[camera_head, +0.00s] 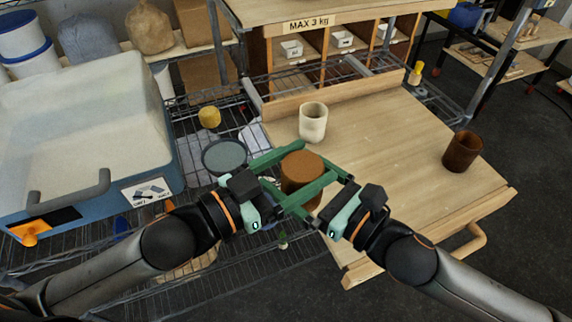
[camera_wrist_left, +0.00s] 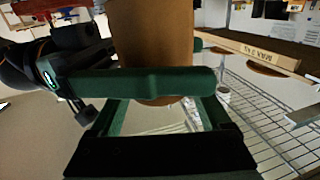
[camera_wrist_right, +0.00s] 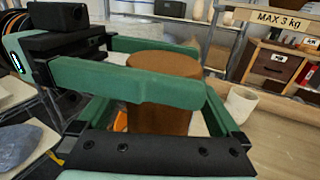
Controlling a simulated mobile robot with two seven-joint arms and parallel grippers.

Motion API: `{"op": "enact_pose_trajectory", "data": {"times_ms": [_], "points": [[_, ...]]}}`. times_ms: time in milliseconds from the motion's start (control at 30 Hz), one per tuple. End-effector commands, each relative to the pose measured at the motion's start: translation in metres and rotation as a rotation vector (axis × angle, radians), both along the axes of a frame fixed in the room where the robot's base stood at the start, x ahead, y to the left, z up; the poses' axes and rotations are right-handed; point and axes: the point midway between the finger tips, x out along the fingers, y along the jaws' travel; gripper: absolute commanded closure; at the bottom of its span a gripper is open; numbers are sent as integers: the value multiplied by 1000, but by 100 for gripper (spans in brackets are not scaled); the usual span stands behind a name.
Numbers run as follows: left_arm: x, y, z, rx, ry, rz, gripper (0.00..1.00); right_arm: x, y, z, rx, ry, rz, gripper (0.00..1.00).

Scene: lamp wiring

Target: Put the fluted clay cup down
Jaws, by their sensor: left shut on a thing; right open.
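An orange-brown clay cup (camera_head: 302,169) is between my two grippers in the head view. Its upper end looks flat and closed, as if it is base up; fluting is not clear. My left gripper (camera_head: 316,163) is shut on this cup, which also fills the middle of the left wrist view (camera_wrist_left: 152,45). My right gripper (camera_head: 298,187) is open with its fingers around the same cup, seen in the right wrist view (camera_wrist_right: 163,65). The green fingers hide parts of the cup's side. I cannot tell whether the right fingers touch it.
A cream cup (camera_head: 313,122) and a dark brown cup (camera_head: 463,152) stand on the wooden worktop (camera_head: 400,150), with clear wood between them. A grey round dish (camera_head: 225,156) is on the wire rack at left. A large pale tub (camera_head: 85,120) stands further left.

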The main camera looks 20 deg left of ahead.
Motion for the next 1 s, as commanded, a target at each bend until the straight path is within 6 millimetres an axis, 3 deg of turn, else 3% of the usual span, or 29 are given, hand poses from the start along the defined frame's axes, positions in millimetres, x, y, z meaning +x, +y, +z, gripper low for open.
{"op": "enact_pose_trajectory", "data": {"times_ms": [200,500,1000], "points": [[0,0,1,-1,-3,-1,93,8,14,0,0,1,-1,0],[0,0,1,-1,-3,-1,93,9,15,0,-1,0,-1,0],[0,0,1,-1,-3,0,93,8,15,0,0,1,0,55]]}}
